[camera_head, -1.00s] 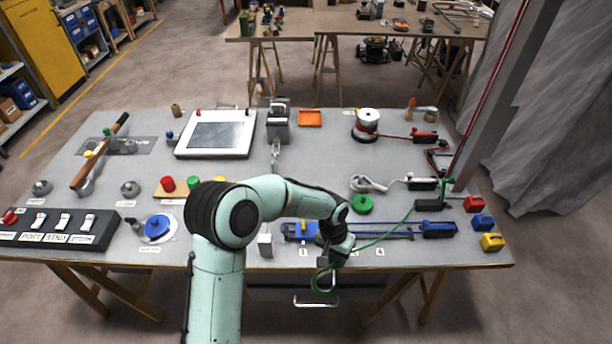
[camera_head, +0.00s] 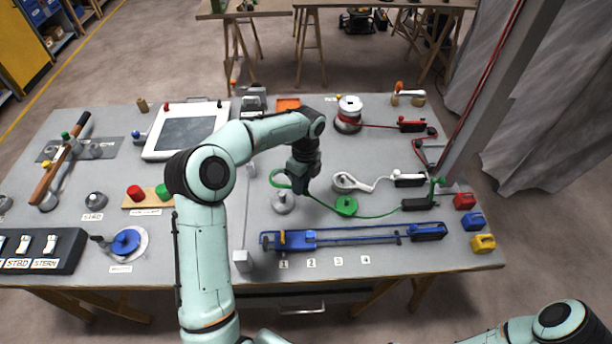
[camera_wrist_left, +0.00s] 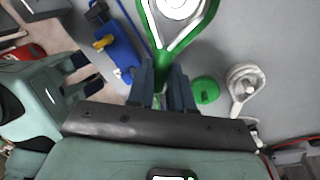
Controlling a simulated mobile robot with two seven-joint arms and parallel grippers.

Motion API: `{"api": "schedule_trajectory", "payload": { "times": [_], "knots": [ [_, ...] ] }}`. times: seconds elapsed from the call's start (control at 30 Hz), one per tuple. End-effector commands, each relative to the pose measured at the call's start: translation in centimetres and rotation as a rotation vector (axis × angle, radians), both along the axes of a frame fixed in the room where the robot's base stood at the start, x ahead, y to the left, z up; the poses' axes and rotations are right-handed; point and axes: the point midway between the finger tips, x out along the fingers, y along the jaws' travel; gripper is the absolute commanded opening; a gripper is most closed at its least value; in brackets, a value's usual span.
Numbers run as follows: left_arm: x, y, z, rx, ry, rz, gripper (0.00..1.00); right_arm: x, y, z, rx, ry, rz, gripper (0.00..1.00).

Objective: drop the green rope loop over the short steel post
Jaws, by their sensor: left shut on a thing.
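My left gripper (camera_head: 301,184) is shut on the green rope loop (camera_head: 280,178), with fingers pointing down over the table's middle. It also shows in the left wrist view (camera_wrist_left: 162,90), with the green loop (camera_wrist_left: 203,30) spread ahead of its fingertips. The short steel post (camera_head: 283,203), on a round grey base, stands just below the loop in the head view. In the wrist view the post (camera_wrist_left: 179,6) appears inside the loop's outline; I cannot tell how high the loop is above it. The loop's rope trails right to a dark block. My right gripper is out of view.
A green disc (camera_head: 346,206) and a white rope loop (camera_head: 343,183) lie right of the post. A blue block with a blue rope (camera_head: 375,238) lies in front. A grey column rises at the right edge.

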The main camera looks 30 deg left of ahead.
Motion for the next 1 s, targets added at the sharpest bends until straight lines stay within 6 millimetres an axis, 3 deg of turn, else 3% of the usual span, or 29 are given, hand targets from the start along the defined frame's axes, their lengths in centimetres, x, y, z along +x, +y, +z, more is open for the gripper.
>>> {"api": "schedule_trajectory", "payload": {
  "times": [0.6, 1.0],
  "knots": [
    [-0.2, 0.0, -4.3, -0.001, 0.002, -0.005, 0.0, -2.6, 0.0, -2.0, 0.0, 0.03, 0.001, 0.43],
    [0.0, 0.0, -4.6, -0.001, -0.001, -0.005, 0.0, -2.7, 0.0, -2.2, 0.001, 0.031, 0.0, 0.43]
  ]
}}
